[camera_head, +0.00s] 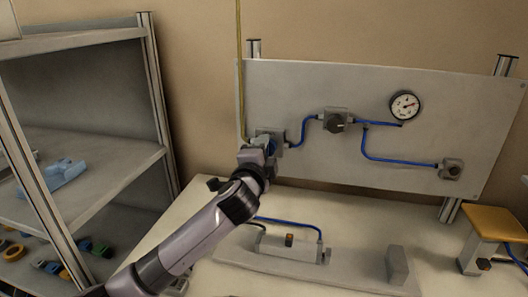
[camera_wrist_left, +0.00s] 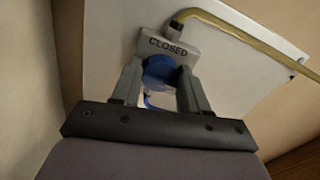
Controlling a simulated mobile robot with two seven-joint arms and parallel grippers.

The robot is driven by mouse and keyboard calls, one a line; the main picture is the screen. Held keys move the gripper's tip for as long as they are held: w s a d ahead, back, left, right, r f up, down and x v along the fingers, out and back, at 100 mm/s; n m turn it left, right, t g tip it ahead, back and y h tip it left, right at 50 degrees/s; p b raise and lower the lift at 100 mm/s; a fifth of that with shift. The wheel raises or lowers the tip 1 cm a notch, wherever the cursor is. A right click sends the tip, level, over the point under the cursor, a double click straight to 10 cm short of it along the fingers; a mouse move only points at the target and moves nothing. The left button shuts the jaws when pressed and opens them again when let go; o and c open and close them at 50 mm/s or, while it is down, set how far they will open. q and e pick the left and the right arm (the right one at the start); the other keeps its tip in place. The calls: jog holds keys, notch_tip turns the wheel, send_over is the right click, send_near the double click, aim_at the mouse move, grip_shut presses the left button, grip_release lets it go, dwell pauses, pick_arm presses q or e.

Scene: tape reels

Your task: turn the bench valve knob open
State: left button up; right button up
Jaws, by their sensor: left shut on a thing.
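The valve knob (camera_wrist_left: 158,72) is round and blue in the left wrist view. It sits on a grey valve block (camera_wrist_left: 172,44) marked CLOSED. My left gripper (camera_wrist_left: 160,80) is shut on the knob, one finger on each side. In the head view the valve block (camera_head: 272,134) is at the lower left of the upright panel, and my left gripper (camera_head: 262,148) covers most of the knob. My right gripper is not in view.
The grey panel (camera_head: 300,88) carries blue tubing, a gauge (camera_head: 404,105), a middle valve (camera_head: 336,120) and a right fitting (camera_head: 451,169). A yellow tube (camera_wrist_left: 240,25) runs to the valve block. A shelf unit (camera_head: 88,190) stands left; a grey fixture (camera_head: 290,247) lies on the bench.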

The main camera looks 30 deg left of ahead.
pick_arm(q)
jog(key=o, duration=1)
jog(key=shift+o, duration=0.2)
jog(key=shift+s, duration=0.15)
jog(key=b+v, duration=0.1)
jog(key=v, duration=0.6)
